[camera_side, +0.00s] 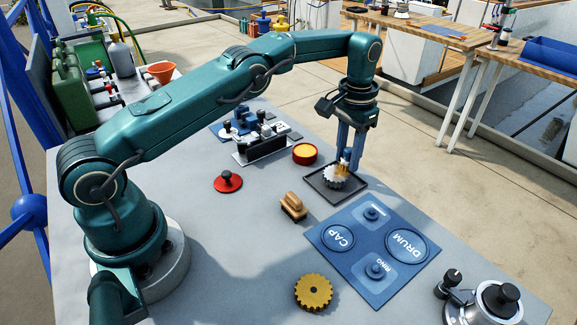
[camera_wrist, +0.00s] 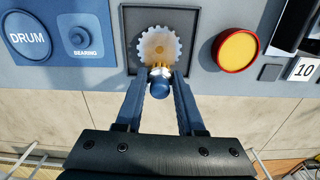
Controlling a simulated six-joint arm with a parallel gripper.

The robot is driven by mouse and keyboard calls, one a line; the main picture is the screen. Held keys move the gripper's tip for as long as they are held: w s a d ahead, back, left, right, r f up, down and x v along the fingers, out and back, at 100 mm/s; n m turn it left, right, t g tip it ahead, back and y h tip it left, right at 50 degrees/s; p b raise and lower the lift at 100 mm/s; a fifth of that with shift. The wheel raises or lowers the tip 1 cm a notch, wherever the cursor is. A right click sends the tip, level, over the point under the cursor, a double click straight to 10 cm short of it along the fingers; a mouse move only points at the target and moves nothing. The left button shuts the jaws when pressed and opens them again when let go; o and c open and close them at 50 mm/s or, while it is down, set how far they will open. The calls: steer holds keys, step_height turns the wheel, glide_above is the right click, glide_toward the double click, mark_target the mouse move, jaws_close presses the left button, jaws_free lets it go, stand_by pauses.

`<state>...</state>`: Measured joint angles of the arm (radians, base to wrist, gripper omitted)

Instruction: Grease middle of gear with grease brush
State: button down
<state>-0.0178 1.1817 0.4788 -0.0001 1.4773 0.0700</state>
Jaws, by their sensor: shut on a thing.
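My gripper (camera_side: 352,140) is shut on the grease brush (camera_side: 346,157), which has a blue handle and tan bristles. The brush also shows between my fingers in the wrist view (camera_wrist: 159,84). The silver toothed gear (camera_side: 335,178) lies in a dark square tray (camera_side: 357,196). In the wrist view the gear (camera_wrist: 159,32) has an amber-tinted middle, and the bristles lie over its near part. I cannot tell whether the bristles touch it. A red tub of yellow grease (camera_side: 305,153) stands left of the tray; it also shows in the wrist view (camera_wrist: 237,50).
A blue mat (camera_side: 330,262) marked CAP, DRUM and RING lies in front of the tray. A wooden-backed brush (camera_side: 293,206), a red knobbed disc (camera_side: 228,181) and a yellow gear (camera_side: 313,292) stand on the grey table. A black-and-silver fixture (camera_side: 262,148) is behind the tub.

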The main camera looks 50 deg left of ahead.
steer(key=shift+s, duration=0.1)
stand_by(2.2)
steer(key=shift+s, duration=0.25)
steer(key=shift+s+d, duration=0.2)
steer(key=shift+s, duration=2.55)
step_height(320, 180, up, 8)
